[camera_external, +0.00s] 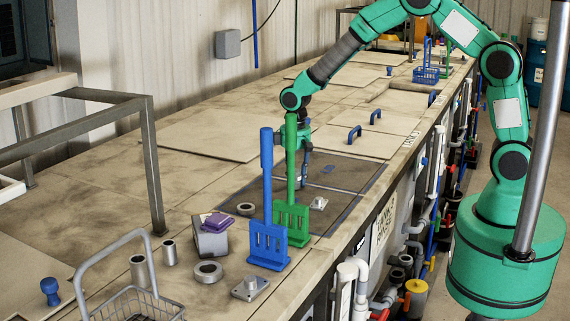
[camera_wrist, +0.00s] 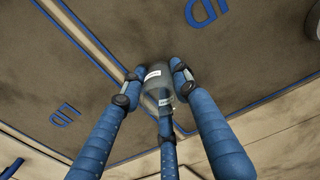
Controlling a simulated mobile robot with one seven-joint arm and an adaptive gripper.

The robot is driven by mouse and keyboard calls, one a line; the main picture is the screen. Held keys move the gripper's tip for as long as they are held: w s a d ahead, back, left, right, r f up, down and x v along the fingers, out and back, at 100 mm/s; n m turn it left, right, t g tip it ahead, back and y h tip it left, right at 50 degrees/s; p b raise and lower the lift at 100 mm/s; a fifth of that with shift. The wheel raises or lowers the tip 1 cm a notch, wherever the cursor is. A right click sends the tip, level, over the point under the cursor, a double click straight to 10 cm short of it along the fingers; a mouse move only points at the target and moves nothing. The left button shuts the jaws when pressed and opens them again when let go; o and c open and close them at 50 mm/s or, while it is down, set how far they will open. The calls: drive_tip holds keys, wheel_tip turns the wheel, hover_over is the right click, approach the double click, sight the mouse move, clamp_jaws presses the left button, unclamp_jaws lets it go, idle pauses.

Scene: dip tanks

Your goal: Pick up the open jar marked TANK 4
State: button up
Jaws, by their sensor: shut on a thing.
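A small clear, greyish jar (camera_wrist: 157,84) with white labels stands between my fingers in the wrist view. The writing on its labels is too small to read. My gripper (camera_wrist: 154,76) has three blue jointed fingers, and they are closed around the jar. In the external view my gripper (camera_external: 304,174) points down over the dark tank lid, behind a tall green paddle. The paddle handle and my fingers hide most of the jar there. I cannot tell whether the jar is touching the lid.
The green paddle (camera_external: 291,217) and a blue paddle (camera_external: 268,243) stand upright close in front of my gripper. A grey box (camera_external: 210,238) with a purple item, metal rings and a wire basket (camera_external: 138,304) are nearer the camera. Flat lids with blue handles (camera_external: 355,133) lie behind.

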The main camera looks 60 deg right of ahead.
sight(296, 169)
idle(0.3)
drive_tip(key=shift+r, duration=0.85)
drive_tip(key=shift+s+r, duration=0.15)
drive_tip(key=shift+r, duration=0.8)
drive_tip(key=s, duration=0.5)
drive_tip(key=s+r+b, duration=0.1)
drive_tip(key=s, duration=0.9)
drive_tip(key=shift+s+d+r, duration=0.1)
drive_tip(key=shift+s+r, duration=0.1)
drive_tip(key=shift+s, duration=0.15)
